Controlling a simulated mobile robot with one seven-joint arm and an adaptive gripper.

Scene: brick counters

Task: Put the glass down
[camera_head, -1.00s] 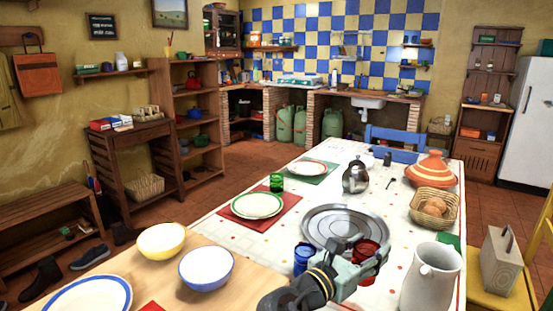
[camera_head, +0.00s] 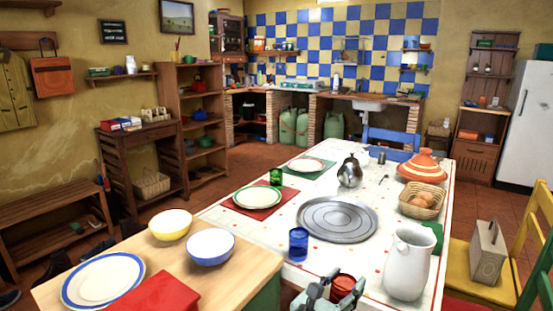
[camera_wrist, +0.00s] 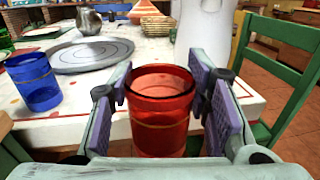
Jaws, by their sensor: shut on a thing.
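My gripper (camera_head: 330,291) is at the bottom of the head view, near the close edge of the white table (camera_head: 275,233). It is shut on a red glass (camera_wrist: 160,108), which stands upright between the purple pads in the wrist view. The red glass also shows in the head view (camera_head: 343,286), partly hidden by my fingers. In the wrist view it is in front of the table's edge. I cannot tell how its base stands to the tabletop.
A blue glass (camera_head: 299,244) stands left of my gripper, and a round metal tray (camera_head: 338,219) lies behind it. A white jug (camera_head: 408,265) stands to the right. A wooden counter (camera_head: 228,288) with bowls is at the left. A green chair (camera_wrist: 280,85) is at the right.

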